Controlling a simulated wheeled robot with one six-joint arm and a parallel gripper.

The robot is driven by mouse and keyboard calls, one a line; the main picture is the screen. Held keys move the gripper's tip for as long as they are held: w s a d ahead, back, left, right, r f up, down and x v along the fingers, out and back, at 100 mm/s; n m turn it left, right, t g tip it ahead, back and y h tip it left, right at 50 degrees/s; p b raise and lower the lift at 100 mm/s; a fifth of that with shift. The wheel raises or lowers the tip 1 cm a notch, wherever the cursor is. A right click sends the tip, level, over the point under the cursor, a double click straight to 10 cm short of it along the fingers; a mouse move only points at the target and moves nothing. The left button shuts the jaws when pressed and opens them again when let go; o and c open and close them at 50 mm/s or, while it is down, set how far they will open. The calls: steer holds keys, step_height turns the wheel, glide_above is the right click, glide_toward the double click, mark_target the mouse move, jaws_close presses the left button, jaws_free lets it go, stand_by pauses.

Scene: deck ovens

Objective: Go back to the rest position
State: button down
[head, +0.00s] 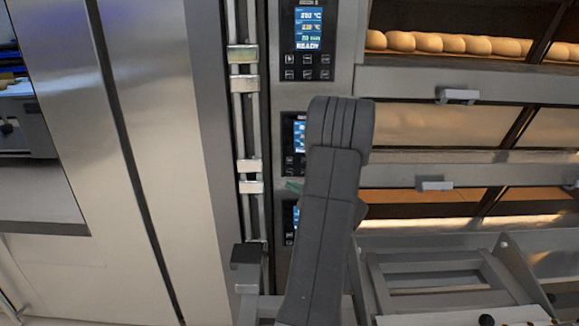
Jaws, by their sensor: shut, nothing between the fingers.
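My arm (330,215) rises through the middle of the head view as dark grey links, with a ribbed section at its top. My gripper cannot be made out; the arm may hide it. A small green bit shows at the arm's left edge, and a small dark grey part shows at its right edge; I cannot tell what they are.
Deck ovens fill the right, with bread rolls (445,43) behind the top glass and door handles (457,96) below. A steel cabinet (150,120) stands left. A metal frame (440,268) is at lower right.

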steer(key=w+p, duration=0.1)
steer(key=p, duration=0.1)
steer(key=shift+w+p, duration=0.25)
steer(key=shift+p, duration=1.05)
steer(key=s+b, duration=0.2)
steer(key=s, duration=0.3)
steer(key=shift+s+f, duration=0.15)
